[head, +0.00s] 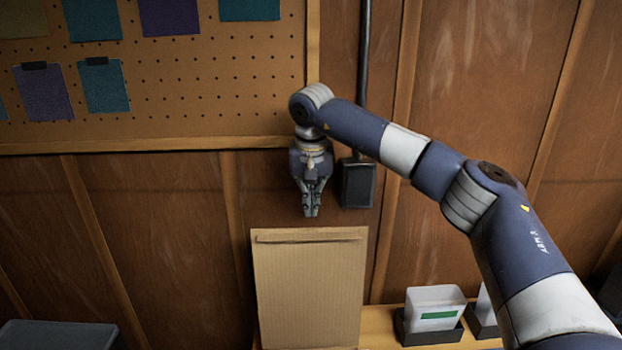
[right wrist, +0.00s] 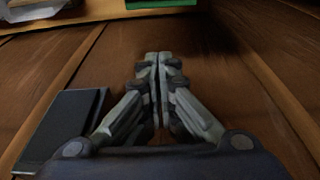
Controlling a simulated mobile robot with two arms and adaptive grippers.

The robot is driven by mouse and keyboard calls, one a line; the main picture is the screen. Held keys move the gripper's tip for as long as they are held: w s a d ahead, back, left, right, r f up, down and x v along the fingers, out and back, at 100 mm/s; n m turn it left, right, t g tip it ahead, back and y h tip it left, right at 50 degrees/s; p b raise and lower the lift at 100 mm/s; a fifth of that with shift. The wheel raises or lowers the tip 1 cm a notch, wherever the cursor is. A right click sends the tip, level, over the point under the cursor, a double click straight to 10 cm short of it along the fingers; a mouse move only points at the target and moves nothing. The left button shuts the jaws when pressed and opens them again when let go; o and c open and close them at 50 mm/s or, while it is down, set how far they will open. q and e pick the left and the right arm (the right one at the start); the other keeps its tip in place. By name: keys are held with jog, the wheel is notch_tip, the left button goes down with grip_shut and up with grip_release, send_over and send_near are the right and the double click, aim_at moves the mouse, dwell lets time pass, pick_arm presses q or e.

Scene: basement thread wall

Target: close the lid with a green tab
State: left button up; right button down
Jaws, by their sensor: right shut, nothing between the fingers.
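A tan ribbed panel (head: 308,290) with a strip along its top edge stands upright in front of the wall in the head view, like a raised lid. I see no green tab on it; its lower end is cut off by the frame. My right gripper (head: 312,212) points down just above the panel's top edge in the picture, apart from it. Its fingers are shut together and empty, which the right wrist view (right wrist: 154,58) also shows. My left gripper is not in view.
A white container with a green label (head: 437,315) sits in a dark holder on a wooden shelf (head: 385,322). A black wall box (head: 357,184) with a conduit is beside my right gripper. A pegboard (head: 200,90) hangs upper left.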

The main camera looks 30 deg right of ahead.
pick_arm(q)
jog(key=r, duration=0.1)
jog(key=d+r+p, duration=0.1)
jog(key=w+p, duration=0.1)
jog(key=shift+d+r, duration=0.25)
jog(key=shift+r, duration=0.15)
pick_arm(e)
jog(key=s, duration=0.1)
jog(key=s+a+f, duration=0.1)
jog(key=s, duration=0.1)
jog(key=shift+s+a+f, duration=0.15)
jog(key=shift+a, duration=0.1)
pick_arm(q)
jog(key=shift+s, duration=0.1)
